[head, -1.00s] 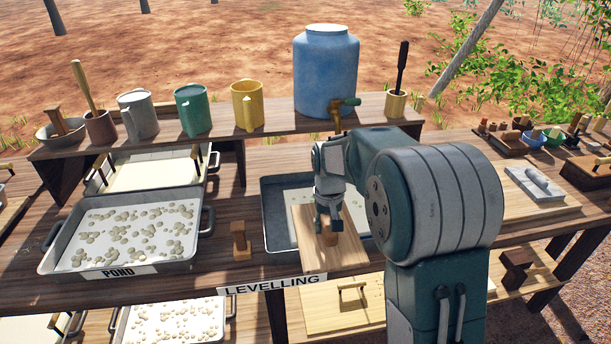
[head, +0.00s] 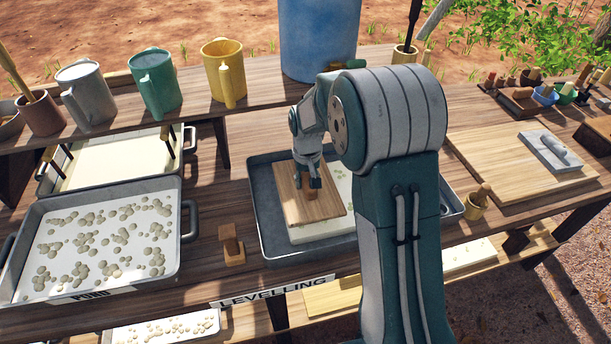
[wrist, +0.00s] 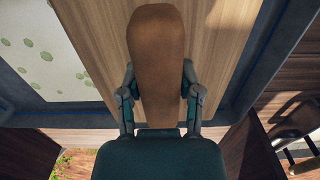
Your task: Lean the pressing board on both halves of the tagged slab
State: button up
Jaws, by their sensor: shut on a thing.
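The pressing board (head: 290,208) is a flat wooden board with a brown upright handle (wrist: 157,55). My gripper (head: 309,185) is shut on that handle, with a finger on each side in the wrist view (wrist: 160,95). The pale slab (head: 325,230) lies in the dark levelling tray (head: 262,225). The board covers much of its left part in the head view. Green spots show on the slab's uncovered right part, and also in the wrist view (wrist: 40,60). I cannot tell whether the board touches the slab. The board hides the line between the halves.
The pond tray (head: 100,240) with pale lumps stands at left. A small wooden stamp (head: 231,245) stands between the trays. A shelf with jugs and a blue barrel (head: 320,40) runs behind. A wooden board with a grey float (head: 548,150) lies at right.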

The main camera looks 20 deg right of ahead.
jog(key=shift+d, duration=0.15)
jog(key=shift+d+f, duration=0.1)
jog(key=shift+f, duration=1.65)
jog(key=shift+f, duration=0.75)
jog(key=shift+r, duration=3.1)
